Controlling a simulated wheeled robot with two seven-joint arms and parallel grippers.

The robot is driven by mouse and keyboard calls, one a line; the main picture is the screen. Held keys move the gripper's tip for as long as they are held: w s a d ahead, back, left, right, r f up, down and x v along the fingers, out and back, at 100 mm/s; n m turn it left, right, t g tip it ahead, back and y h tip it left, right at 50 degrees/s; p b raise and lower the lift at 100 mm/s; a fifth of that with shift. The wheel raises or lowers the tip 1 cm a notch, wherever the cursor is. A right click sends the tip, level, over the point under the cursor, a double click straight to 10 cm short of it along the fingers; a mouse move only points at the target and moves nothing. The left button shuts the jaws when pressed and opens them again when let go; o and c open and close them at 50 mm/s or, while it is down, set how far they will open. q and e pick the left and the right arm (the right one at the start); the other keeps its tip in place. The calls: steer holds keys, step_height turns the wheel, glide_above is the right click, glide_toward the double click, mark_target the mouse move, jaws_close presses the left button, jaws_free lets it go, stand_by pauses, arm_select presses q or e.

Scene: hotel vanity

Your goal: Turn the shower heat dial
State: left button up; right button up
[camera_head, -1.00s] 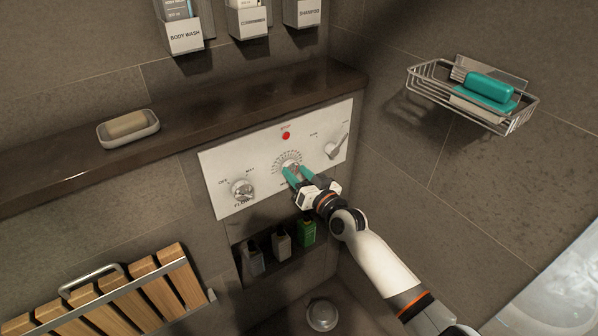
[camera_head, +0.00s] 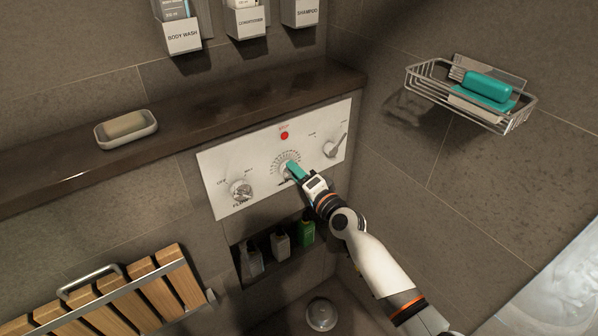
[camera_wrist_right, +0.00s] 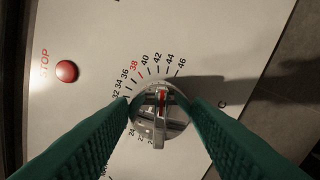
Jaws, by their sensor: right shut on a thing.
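The heat dial (camera_head: 288,170) is the middle knob on the white shower panel (camera_head: 222,172), ringed by a numbered scale. In the right wrist view the dial (camera_wrist_right: 160,128) is a round chrome knob with a raised grip and a red mark, which points towards the numbers between 40 and 44. My right gripper (camera_head: 294,170) is shut on the dial; its green fingers (camera_wrist_right: 160,110) lie on either side of the knob. In the head view the fingers line up one behind the other and partly hide the dial. My left gripper is not in view.
A flow knob (camera_head: 241,190) sits left on the panel, another knob (camera_head: 331,149) right, and a red stop button (camera_head: 284,135) above. A dark ledge (camera_head: 200,127) runs above the panel. A wire soap basket (camera_head: 520,118) hangs on the right wall. Bottles (camera_head: 280,243) stand in the niche below.

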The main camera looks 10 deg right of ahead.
steer(key=shift+w+a+r+m, duration=0.1)
steer(key=shift+r+m, duration=0.25)
steer(key=shift+m, duration=0.35)
steer(key=o, duration=1)
steer(key=shift+a, duration=0.15)
steer(key=shift+f, duration=0.1)
steer(key=shift+f, duration=0.1)
